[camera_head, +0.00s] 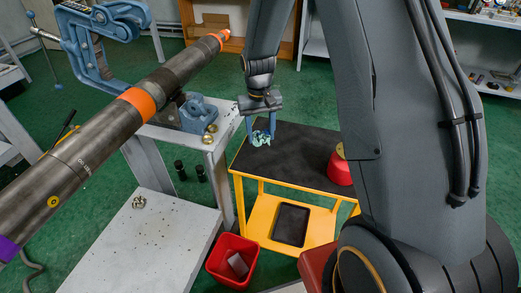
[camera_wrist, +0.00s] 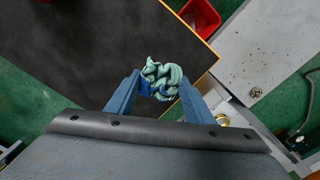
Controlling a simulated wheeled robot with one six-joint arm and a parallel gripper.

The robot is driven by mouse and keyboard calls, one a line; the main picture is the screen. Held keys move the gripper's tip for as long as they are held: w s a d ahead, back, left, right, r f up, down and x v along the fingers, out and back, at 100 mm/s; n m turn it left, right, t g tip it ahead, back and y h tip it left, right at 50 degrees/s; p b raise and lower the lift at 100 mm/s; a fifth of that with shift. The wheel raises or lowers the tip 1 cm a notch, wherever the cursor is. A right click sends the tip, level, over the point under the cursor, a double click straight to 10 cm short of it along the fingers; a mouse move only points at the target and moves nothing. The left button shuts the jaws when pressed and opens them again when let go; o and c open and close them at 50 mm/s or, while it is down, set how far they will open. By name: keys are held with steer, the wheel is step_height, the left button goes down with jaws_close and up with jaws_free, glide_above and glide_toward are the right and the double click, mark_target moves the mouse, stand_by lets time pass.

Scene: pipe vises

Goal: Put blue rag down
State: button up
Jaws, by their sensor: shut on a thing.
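The blue rag (camera_head: 261,138) is a crumpled, pale blue-green bundle. My gripper (camera_head: 262,131) is shut on it, with one blue finger on each side. In the head view the rag is at the left back part of the black top of a yellow cart (camera_head: 300,172). The wrist view shows the rag (camera_wrist: 162,79) between the fingertips of my gripper (camera_wrist: 156,88), over the dark cart top (camera_wrist: 70,50) near its edge. I cannot tell whether the rag touches the top.
A red round container (camera_head: 340,170) stands on the cart's right side. A long pipe (camera_head: 110,125) in a blue vise (camera_head: 100,40) lies to the left. A red bin (camera_head: 232,262) is on the floor beside a grey platform (camera_head: 140,250). The middle of the cart top is clear.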

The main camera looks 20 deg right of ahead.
mark_target(260, 134)
steer(key=shift+f+p, duration=0.55)
steer(key=shift+f, duration=2.9)
steer(key=shift+f, duration=0.1)
steer(key=o, duration=0.9)
steer(key=r, duration=0.3)
steer(key=r+b, duration=0.1)
steer(key=r, duration=0.3)
steer(key=r+b, duration=0.1)
steer(key=r, duration=0.3)
steer(key=shift+w+a, duration=0.1)
steer(key=shift+a, duration=0.15)
steer(key=shift+r, duration=0.6)
steer(key=shift+n, duration=0.3)
steer(key=s+r, duration=0.1)
steer(key=s, duration=0.6)
steer(key=s+r, duration=0.2)
steer(key=s, duration=0.6)
steer(key=s+r, duration=0.2)
steer(key=s, duration=0.6)
steer(key=shift+s+r, duration=0.1)
steer(key=shift+s, duration=0.1)
